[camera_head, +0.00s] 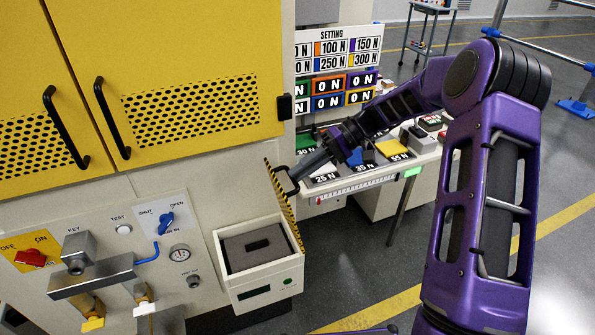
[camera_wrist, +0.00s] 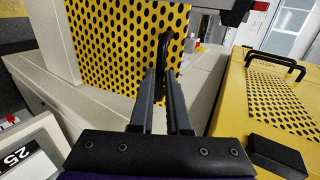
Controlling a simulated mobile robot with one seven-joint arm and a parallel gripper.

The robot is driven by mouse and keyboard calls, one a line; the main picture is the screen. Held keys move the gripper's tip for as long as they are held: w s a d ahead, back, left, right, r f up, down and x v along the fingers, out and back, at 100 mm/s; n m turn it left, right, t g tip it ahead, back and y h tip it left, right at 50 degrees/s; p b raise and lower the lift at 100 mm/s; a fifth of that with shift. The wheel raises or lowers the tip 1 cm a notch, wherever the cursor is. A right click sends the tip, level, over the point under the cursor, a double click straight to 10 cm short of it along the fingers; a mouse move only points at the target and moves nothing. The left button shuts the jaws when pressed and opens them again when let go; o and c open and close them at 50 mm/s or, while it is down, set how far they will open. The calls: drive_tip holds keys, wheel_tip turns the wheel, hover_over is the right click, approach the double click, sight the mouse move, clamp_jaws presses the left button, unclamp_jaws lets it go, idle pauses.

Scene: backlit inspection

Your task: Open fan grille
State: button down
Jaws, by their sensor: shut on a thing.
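The fan grille is a yellow panel with black holes. It fills the upper middle of the wrist view (camera_wrist: 115,45) and shows nearly edge-on in the head view (camera_head: 281,203), standing out from the pale machine's right side. Its black bar handle (camera_wrist: 165,45) is near the panel's right edge in the wrist view. My gripper (camera_wrist: 161,75) is shut on this handle. In the head view my gripper (camera_head: 296,173) reaches in from the right to the panel's outer side. The panel's hinge and the opening behind it are hidden in the head view.
Yellow perforated doors (camera_head: 190,60) with black handles are at the upper left. A pale bin with a dark insert (camera_head: 257,247) stands close below the grille. A bench with labelled blocks (camera_head: 360,160) lies behind my arm. Open floor (camera_head: 410,260) is at the right.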

drive_tip(key=shift+d+f, duration=0.2)
drive_tip(key=shift+f, duration=0.15)
drive_tip(key=c, duration=0.9)
unclamp_jaws()
drive_tip(key=shift+r, duration=0.1)
drive_tip(key=shift+w+d+r, duration=0.15)
drive_tip(key=shift+r, duration=0.05)
drive_tip(key=v, duration=1.6)
drive_tip(key=shift+d+r+p, duration=0.1)
drive_tip(key=shift+d+p, duration=0.2)
drive_tip(key=shift+d, duration=0.1)
drive_tip(key=shift+a, duration=0.1)
